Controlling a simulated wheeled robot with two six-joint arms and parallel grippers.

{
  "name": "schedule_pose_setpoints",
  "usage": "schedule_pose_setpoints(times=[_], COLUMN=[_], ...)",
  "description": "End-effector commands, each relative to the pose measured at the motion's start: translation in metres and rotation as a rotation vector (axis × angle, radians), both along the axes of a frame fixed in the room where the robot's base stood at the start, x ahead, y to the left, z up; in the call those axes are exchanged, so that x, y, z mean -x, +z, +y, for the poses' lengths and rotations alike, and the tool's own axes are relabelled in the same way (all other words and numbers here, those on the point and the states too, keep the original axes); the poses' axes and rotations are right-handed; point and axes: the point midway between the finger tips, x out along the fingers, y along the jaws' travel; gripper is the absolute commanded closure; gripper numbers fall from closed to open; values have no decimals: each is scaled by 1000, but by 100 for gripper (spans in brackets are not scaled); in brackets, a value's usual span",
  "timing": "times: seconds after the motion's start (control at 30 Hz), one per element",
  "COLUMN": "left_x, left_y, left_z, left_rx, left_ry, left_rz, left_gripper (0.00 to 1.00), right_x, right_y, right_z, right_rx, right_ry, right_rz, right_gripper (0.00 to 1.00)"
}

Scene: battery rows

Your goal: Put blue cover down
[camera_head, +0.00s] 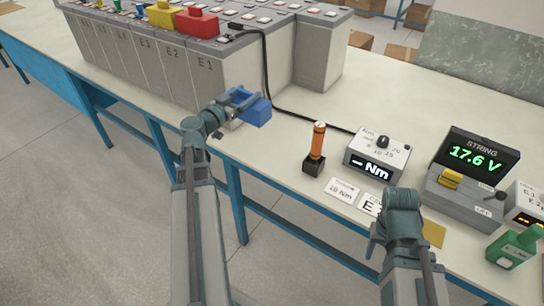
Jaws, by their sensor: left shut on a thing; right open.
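The blue cover (257,112) is a small blue block at the fingertips of my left gripper (238,100). My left gripper is shut on it in front of the battery labelled E1. Whether the cover touches the bench or hangs above it I cannot tell. My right gripper (402,200) is over the front of the bench, near the labelled cards; its fingers are hard to make out.
Grey batteries (215,80) stand in rows at the back left, with yellow (168,17) and red (197,22) covers on top. An orange-handled tool (318,142), a torque box (375,155), a voltage display (472,152) and a green item (514,246) stand at right. A black cable crosses the bench.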

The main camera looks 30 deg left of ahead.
Motion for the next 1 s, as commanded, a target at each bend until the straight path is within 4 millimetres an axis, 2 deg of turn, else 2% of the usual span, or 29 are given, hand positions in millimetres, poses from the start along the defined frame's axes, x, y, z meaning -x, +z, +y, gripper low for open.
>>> schedule_pose_setpoints(times=[0.03, 0.2, 0.4, 0.63, 0.77, 1.0], left_x=[12, 36, 53, 57, 49, -6], left_y=[-31, -69, -93, -96, -97, -103], left_z=[3, 8, 12, 13, 11, -9], left_rx=[0, 0, 0, 0, 0, 0], left_ry=[4, 3, 2, -1, -2, -6], left_rz=[0, 0, 0, 0, 0, 0], left_gripper=[82, 82, 82, 82, 82, 82], right_x=[0, 0, 0, 0, 0, 0], right_y=[-31, -69, -93, -96, -97, -103], right_z=[0, 0, 0, 0, 0, 0], right_rx=[0, 0, 0, 0, 0, 0], right_ry=[0, 0, 0, 0, 0, 0], right_rz=[0, 0, 0, 0, 0, 0], right_gripper=[50, 50, 50, 50, 50, 50])
